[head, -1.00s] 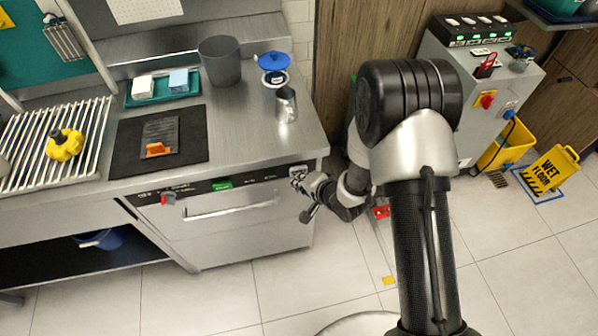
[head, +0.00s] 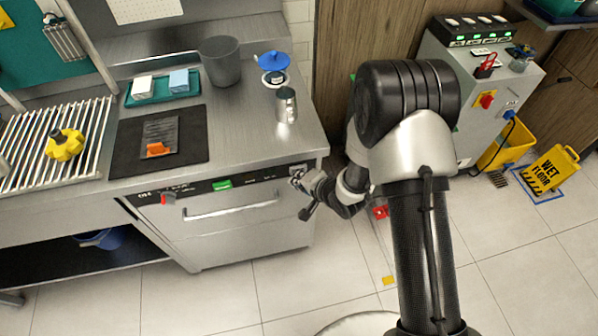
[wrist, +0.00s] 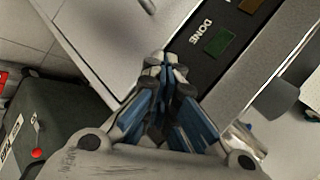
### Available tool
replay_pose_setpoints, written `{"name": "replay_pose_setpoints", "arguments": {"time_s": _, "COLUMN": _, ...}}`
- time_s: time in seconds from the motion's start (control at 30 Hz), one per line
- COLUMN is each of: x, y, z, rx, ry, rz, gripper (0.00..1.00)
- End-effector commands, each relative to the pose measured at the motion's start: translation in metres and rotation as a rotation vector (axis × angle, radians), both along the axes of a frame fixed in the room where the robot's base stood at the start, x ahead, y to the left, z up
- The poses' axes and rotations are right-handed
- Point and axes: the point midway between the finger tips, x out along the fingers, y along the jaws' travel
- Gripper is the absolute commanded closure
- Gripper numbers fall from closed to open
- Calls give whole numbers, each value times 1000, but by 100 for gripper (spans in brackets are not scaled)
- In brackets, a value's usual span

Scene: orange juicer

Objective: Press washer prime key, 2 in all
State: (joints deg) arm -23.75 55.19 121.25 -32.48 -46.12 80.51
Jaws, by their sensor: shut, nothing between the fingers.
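The washer (head: 236,226) is a steel unit under the counter, with a dark control panel (head: 251,177) along its top front edge. A green block (head: 222,185) shows on the panel; in the wrist view a green block (wrist: 217,41) sits beside the word DONE, with a brownish block (wrist: 251,5) further along. My gripper (head: 297,180) is shut and empty at the panel's right end. In the wrist view my gripper's fingertips (wrist: 164,64) overlap the panel's end. The prime key cannot be made out; the fingers cover that spot. Contact with the panel cannot be told.
A grey cabinet (head: 440,60) stands right of my arm.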

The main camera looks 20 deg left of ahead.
Motion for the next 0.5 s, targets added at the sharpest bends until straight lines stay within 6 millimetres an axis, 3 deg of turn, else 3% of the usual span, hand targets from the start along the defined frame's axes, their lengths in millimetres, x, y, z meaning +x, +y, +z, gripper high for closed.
{"name": "replay_pose_setpoints", "arguments": {"time_s": 0.5, "x": -14, "y": -10, "z": 1, "rx": 0, "ry": -2, "rz": -1, "gripper": 100}}
